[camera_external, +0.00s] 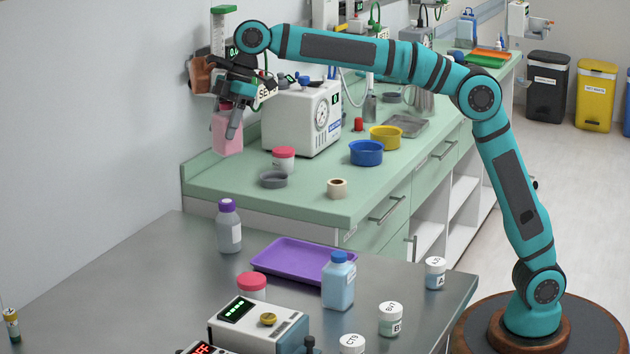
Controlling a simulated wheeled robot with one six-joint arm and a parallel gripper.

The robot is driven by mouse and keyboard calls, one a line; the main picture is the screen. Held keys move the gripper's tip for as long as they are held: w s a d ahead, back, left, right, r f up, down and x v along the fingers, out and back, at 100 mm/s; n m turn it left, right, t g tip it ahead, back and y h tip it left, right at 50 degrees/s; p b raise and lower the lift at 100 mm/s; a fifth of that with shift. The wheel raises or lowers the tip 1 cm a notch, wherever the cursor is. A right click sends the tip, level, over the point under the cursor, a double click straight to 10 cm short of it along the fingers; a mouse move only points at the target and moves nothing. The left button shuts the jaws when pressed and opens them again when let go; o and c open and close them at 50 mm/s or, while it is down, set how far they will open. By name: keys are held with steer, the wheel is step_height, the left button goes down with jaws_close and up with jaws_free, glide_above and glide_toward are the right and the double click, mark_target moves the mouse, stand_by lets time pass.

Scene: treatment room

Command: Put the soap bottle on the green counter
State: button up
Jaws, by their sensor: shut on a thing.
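A pink bottle (227,136), which looks like the soap bottle, hangs roughly upright in my gripper (232,116). My gripper is shut on it, and a dark finger covers part of its right side. The bottle appears to be in the air near the left end of the green counter (308,205), close to the wall. Its exact height above the counter is hard to tell from this one view.
On the counter stand a white machine (302,118), a red-lidded jar (284,160), a grey dish (273,179), a tape roll (337,188), a blue bowl (366,153) and a yellow bowl (386,137). The metal table (150,270) in front holds bottles and a purple tray (290,259).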

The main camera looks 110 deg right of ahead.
steer(key=s+d+f+m+h, duration=0.15)
steer(key=s+d+m, duration=0.25)
steer(key=s+d, duration=0.55)
steer(key=s+d+m+g+h, duration=0.15)
steer(key=s+d+m, duration=0.35)
steer(key=s, duration=0.9)
steer(key=s+d+f+m+h, duration=0.15)
steer(key=s+d+m, duration=0.25)
steer(key=s+d, duration=0.6)
steer(key=shift+s+a+f, duration=0.25)
steer(key=shift+a+f, duration=0.15)
steer(key=shift+f, duration=1.95)
steer(key=shift+s+a+f, duration=0.3)
steer(key=shift+a+f, duration=0.05)
steer(key=shift+f, duration=2.05)
steer(key=shift+s+a+f, duration=0.25)
steer(key=shift+a+f, duration=0.15)
steer(key=shift+f, duration=1.95)
steer(key=shift+f, duration=0.15)
steer(key=o, duration=1.2)
steer(key=shift+o, duration=0.2)
